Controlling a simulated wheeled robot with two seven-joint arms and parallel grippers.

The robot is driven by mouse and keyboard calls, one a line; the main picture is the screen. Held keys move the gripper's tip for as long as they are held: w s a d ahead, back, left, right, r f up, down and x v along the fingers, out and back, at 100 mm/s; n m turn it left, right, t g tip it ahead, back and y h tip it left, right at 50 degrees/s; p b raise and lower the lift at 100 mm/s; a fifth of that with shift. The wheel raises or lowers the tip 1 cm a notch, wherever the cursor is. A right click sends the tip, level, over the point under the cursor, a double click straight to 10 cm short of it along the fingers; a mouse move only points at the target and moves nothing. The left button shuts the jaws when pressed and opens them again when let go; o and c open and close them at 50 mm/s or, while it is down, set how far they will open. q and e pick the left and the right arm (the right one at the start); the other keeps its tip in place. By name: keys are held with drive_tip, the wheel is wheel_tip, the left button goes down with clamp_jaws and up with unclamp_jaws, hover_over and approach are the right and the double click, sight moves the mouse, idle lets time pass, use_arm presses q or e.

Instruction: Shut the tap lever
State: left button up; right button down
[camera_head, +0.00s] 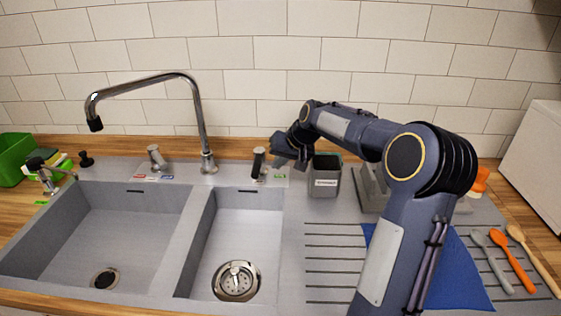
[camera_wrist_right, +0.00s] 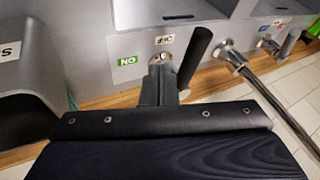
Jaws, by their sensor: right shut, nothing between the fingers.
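A chrome tap (camera_head: 205,140) with a long curved spout reaches out to the left over the double sink. A lever with a dark handle (camera_head: 258,160) stands right of the tap's base. Another, silver lever (camera_head: 156,157) stands left of it, behind red and blue labels. My right gripper (camera_head: 283,158) is shut and empty, just right of the dark lever. In the right wrist view the dark lever handle (camera_wrist_right: 194,58) rises close beside the gripper's finger end (camera_wrist_right: 162,80). I cannot tell whether they touch. The left gripper is not in view.
A grey labelled caddy (camera_head: 325,178) stands close right of the gripper. A blue cloth (camera_head: 455,275) lies on the drainboard, with spoons (camera_head: 510,258) to its right. A green box (camera_head: 14,158) stands at the far left. The sink basins (camera_head: 120,225) are empty.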

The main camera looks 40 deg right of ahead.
drive_tip(key=v, duration=1)
drive_tip(key=s+a+n, duration=0.2)
drive_tip(key=s+a, duration=1)
drive_tip(key=a, duration=0.1)
drive_tip(key=s+a+f, duration=0.3)
drive_tip(key=s, duration=0.1)
drive_tip(key=s+a+f+n+y, duration=0.1)
drive_tip(key=s+a+f, duration=0.2)
drive_tip(key=s+f, duration=0.1)
drive_tip(key=s+a+f+n+y, duration=0.1)
drive_tip(key=s+a+f, duration=0.2)
drive_tip(key=s, duration=0.3)
drive_tip(key=shift+a+f+g+b, duration=0.3)
drive_tip(key=shift+a+f+b, duration=0.1)
drive_tip(key=shift+a, duration=0.15)
